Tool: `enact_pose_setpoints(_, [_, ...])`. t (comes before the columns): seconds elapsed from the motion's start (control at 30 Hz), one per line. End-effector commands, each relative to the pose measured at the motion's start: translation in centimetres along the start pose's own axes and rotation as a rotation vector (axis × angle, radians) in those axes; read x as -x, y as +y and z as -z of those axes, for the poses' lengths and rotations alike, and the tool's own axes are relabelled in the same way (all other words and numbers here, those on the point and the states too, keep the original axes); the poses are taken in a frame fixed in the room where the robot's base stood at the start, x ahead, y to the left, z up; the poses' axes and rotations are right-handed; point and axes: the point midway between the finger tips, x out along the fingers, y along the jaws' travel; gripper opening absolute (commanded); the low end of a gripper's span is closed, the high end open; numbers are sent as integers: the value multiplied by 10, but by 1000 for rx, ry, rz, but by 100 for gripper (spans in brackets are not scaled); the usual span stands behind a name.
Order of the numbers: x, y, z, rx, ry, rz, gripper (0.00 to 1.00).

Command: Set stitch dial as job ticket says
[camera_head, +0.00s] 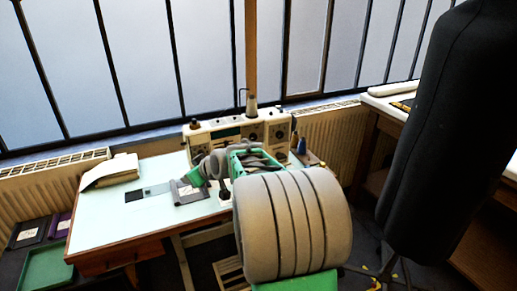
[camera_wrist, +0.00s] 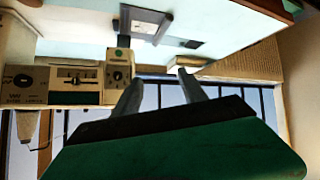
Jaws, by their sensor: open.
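The cream sewing machine (camera_head: 228,127) stands at the back of the pale table, with several dark round dials on its front; it also shows inverted at the left of the wrist view (camera_wrist: 88,98). One dial (camera_wrist: 118,75) is on the machine's block nearest my fingers, and another (camera_wrist: 22,80) is at the far left. I cannot tell which is the stitch dial. A dark board with a pale card (camera_head: 188,190), possibly the job ticket, lies on the table; its writing is unreadable. My gripper (camera_wrist: 160,76) is open and empty, apart from the machine. My arm partly hides the machine's front.
An open book or paper stack (camera_head: 110,171) lies at the table's left. A green tray (camera_head: 46,267) is low at the left. A black dress form (camera_head: 428,130) stands at the right, near a second table. Barred windows and radiators are behind.

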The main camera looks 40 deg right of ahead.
Motion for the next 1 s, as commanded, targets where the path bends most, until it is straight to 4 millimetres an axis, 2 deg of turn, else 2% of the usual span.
enact_pose_setpoints(0.03, [-32,61,-24,1,92,-67,50])
enact_pose_setpoints(0.07, [-41,95,-28,15,161,-111,50])
enact_pose_setpoints(0.1, [-46,138,-37,31,244,-176,50])
enact_pose_setpoints(0.2, [-40,225,-68,59,399,-336,50])
enact_pose_setpoints(0.3, [-25,270,-89,76,481,-443,50])
enact_pose_setpoints(0.43, [-22,288,-90,86,512,-484,50])
enact_pose_setpoints(0.73, [-64,310,-63,85,510,-482,50])
enact_pose_setpoints(1.0, [-76,318,-55,83,509,-484,50])
